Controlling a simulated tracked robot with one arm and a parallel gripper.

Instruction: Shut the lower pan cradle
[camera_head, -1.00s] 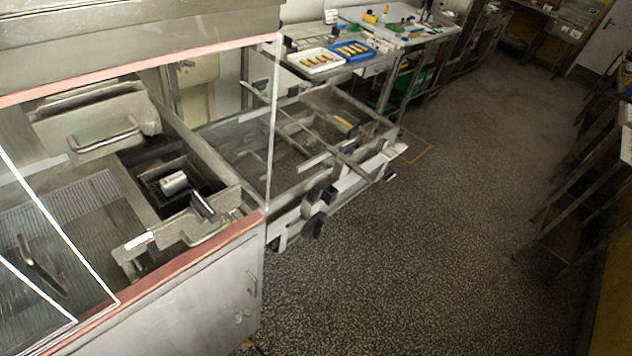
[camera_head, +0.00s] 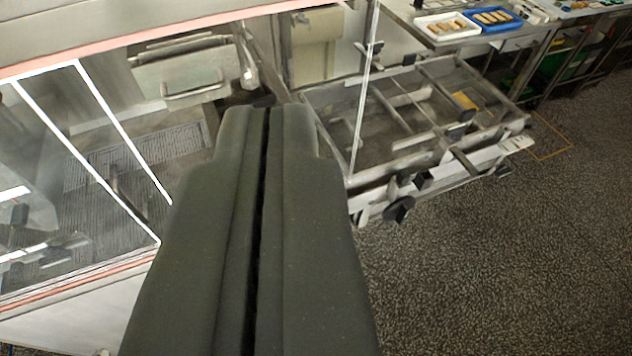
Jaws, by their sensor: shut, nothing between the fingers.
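My gripper (camera_head: 262,112) fills the lower middle of the view, its two dark fingers pressed together with only a thin seam between them, empty. It points away from me into the machine. A pale metal front with a bar handle (camera_head: 196,88) shows inside the machine, left of the fingertips. The lower open well and its handled front, which I take for the lower pan cradle, are hidden behind my gripper. I cannot tell how far out the cradle stands or whether my fingers touch it.
A clear guard with white edges (camera_head: 121,133) and a pink-edged opening (camera_head: 75,276) frame the machine. A low metal frame (camera_head: 423,112) with dark knobs juts out right. A bench with a white tray (camera_head: 447,26) and blue tray (camera_head: 492,20) stands behind. Floor (camera_head: 500,270) at right is clear.

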